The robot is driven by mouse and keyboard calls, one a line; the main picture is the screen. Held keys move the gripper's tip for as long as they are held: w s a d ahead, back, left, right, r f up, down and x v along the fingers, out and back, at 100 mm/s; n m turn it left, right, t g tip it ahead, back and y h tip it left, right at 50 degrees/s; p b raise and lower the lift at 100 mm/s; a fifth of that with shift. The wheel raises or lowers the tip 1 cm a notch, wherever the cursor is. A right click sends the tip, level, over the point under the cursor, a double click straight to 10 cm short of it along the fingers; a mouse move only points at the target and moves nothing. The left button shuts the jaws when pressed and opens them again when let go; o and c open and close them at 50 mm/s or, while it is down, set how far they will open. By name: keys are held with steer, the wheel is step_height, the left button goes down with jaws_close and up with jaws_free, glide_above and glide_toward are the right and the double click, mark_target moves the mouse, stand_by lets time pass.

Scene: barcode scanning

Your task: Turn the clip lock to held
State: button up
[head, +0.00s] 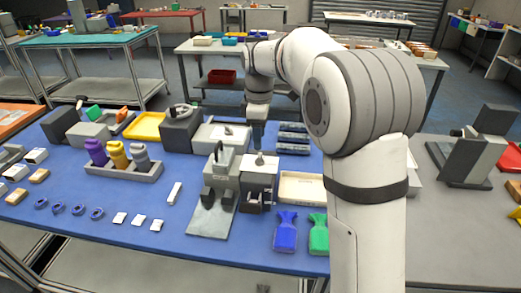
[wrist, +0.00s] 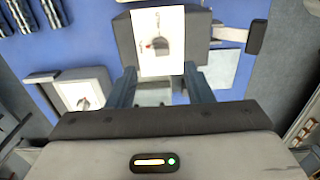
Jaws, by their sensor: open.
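What appears to be the clip lock is a dark block with a white top plate (head: 259,171), beside a grey stand near the blue table's middle. The wrist view shows the white plate (wrist: 158,62) at top centre, with a small red mark and a grey knob (wrist: 162,47). I cannot tell which setting the knob points to. My gripper (head: 258,146) points down just above and behind the block. Its two fingers also show in the wrist view (wrist: 160,92), apart, with nothing held between them. The knob lies beyond the fingertips in that view.
The grey stand (head: 210,221) is immediately left of the block. A white-topped box (head: 222,133) is behind, and dark blue rolls (head: 293,139) lie behind right.

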mark_target(259, 155)
step_height(259, 155, down, 6)
steer(key=shift+f, duration=0.1)
steer(key=shift+c, duration=0.3)
steer(key=c, duration=0.9)
